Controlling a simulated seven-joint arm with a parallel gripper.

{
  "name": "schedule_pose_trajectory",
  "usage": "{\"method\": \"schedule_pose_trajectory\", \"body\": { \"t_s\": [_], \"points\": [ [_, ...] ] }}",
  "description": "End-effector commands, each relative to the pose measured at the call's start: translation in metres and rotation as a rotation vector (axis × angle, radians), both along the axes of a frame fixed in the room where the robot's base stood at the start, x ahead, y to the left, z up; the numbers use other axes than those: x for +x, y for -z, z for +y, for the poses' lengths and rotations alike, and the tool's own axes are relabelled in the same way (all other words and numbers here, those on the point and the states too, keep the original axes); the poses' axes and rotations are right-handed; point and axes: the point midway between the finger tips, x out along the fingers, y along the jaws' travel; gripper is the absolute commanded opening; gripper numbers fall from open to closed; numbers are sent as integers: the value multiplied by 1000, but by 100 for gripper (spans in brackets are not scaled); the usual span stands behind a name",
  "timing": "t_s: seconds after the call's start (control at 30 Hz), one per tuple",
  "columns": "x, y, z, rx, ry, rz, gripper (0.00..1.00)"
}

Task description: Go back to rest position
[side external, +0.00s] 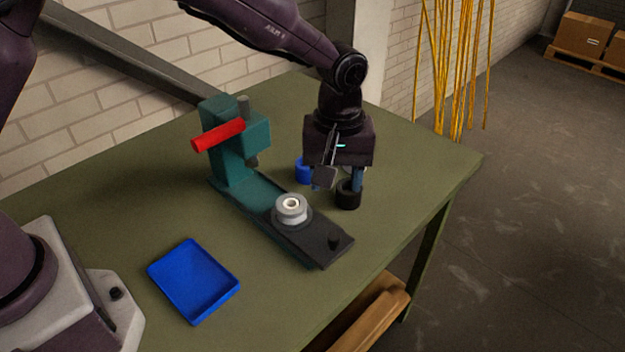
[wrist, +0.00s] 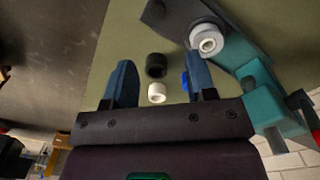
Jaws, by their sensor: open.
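My gripper (side external: 340,182) is pointing down over the table, right of the teal press (side external: 230,150). In the wrist view its two blue fingers (wrist: 161,75) are spread apart with nothing held between them. A black ring (side external: 348,197) stands on the table just below the fingers; it also shows in the wrist view (wrist: 156,65). A white ring (wrist: 156,93) is beside it, mostly hidden in the side view. A blue ring (side external: 302,170) is partly hidden behind a finger.
A grey and white ring-shaped part (side external: 291,207) sits on the press's dark base. The press has a red handle (side external: 218,135). A blue tray (side external: 194,284), apparently empty, lies at the front left. The table's right edge (side external: 440,200) is beyond my gripper.

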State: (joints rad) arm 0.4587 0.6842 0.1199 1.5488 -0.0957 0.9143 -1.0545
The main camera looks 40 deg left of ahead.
Motion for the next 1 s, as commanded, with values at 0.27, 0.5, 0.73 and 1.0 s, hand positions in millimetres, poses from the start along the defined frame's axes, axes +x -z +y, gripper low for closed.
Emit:
{"method": "schedule_pose_trajectory", "body": {
  "t_s": [0.27,0.5,0.73,1.0],
  "points": [
    [-39,-6,21,10,356,56,51],
    [-81,-61,59,-16,590,1,51],
    [-141,-116,106,-1,774,-127,51],
    [-210,-151,149,94,834,-307,51]
  ]
}}
